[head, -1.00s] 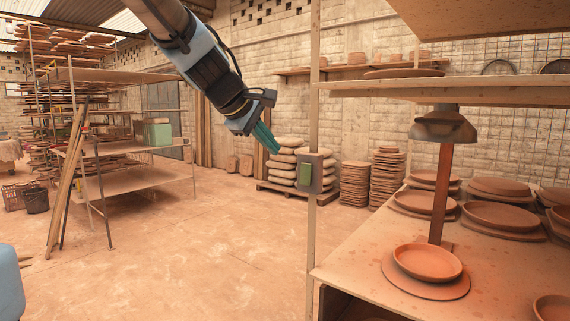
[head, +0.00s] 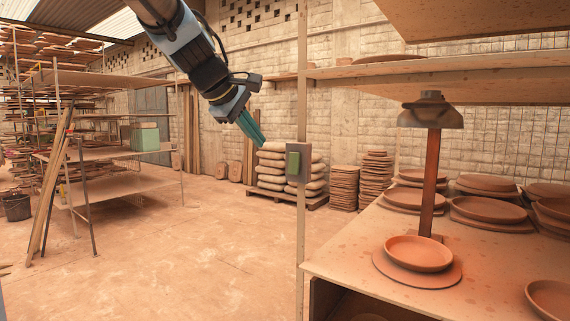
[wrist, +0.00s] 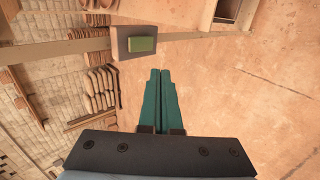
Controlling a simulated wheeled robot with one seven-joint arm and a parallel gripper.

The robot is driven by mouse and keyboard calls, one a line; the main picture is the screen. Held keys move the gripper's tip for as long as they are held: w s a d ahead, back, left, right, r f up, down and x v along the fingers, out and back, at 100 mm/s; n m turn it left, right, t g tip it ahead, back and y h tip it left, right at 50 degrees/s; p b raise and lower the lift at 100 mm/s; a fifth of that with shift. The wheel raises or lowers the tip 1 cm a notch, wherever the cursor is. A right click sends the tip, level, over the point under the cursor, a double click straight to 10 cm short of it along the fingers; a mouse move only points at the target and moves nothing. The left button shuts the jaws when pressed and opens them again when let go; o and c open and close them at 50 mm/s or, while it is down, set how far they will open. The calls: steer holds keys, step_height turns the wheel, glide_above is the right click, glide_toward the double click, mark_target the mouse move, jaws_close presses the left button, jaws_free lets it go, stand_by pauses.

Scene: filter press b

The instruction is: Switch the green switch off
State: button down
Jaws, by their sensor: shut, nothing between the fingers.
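The green switch (head: 293,163) is a small green rocker on a grey box (head: 304,160) fixed to the upright post (head: 301,225) of the shelf. In the wrist view the green switch (wrist: 142,44) shows above the fingertips and a little left. My gripper (head: 258,142) has teal fingers, shut together with nothing between them. They point down and right, to the upper left of the switch, and look apart from it. The wrist view also shows my gripper (wrist: 160,75) shut. Nothing covers the switch.
A worktable (head: 345,262) with clay plates (head: 419,253) and a lamp (head: 432,110) stands at the right. Stacked sacks (head: 272,170) stand on a pallet behind the post. A rack (head: 120,190) and leaning planks (head: 50,185) stand at the left. The floor between is clear.

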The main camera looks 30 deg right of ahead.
mark_target(292, 163)
steer(key=shift+w+d+r+p+x, duration=0.25)
steer(key=shift+p+x, duration=0.55)
steer(key=shift+x, duration=1.4)
steer(key=shift+w+d+r+p+x, duration=0.1)
steer(key=shift+d+r+p+x, duration=0.45)
steer(key=shift+x, duration=1.65)
steer(key=shift+w+a+r+p+x, duration=0.1)
steer(key=shift+p+x, duration=0.95)
steer(key=shift+x, duration=1.15)
steer(key=shift+d+f, duration=0.15)
steer(key=shift+d, duration=0.1)
steer(key=shift+w, duration=0.1)
steer(key=shift+r, duration=0.2)
steer(key=shift+r+p, duration=0.55)
steer(key=shift+r, duration=0.2)
